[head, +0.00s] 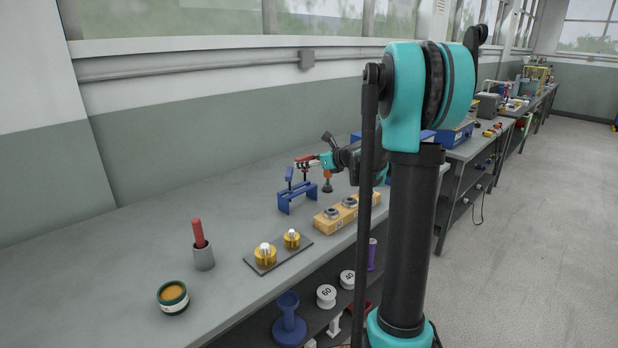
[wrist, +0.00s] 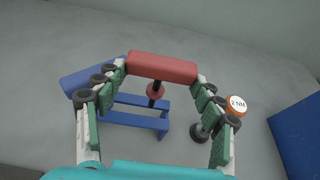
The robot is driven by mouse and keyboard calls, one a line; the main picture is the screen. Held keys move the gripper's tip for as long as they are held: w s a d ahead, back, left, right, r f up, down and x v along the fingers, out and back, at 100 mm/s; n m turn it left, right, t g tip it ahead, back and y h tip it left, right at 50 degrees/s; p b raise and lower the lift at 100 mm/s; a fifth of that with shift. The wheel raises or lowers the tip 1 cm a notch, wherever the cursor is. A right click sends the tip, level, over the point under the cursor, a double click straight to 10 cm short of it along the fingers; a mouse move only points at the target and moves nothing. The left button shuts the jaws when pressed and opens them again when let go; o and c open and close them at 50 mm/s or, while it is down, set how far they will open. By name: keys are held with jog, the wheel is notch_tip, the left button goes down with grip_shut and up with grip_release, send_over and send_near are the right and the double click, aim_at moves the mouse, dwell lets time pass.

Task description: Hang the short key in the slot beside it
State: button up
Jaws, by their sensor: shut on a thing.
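My gripper (head: 312,161) is shut on the red bar handle of a T-shaped key (wrist: 162,67); the bar lies between both fingertips in the wrist view. The key's dark shaft and red collar (wrist: 155,91) hang below the handle, over a blue rack (head: 297,199). The rack's frame also shows in the wrist view (wrist: 135,119). I cannot tell whether the shaft tip is in a slot or above it. A blue-handled key (head: 289,177) stands upright at the rack's left end; its handle (wrist: 92,77) is partly behind my left finger.
An orange-topped tool (head: 327,178) marked 2 NM (wrist: 237,104) stands close to the right of the rack. A wooden block with metal rings (head: 334,219), a plate with brass parts (head: 279,253), a grey cup with a red handle (head: 203,257) and a tin (head: 173,297) stand nearer.

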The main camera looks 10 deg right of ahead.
jog(key=shift+f, duration=2.8)
jog(key=o, duration=1.2)
jog(key=shift+f, duration=0.1)
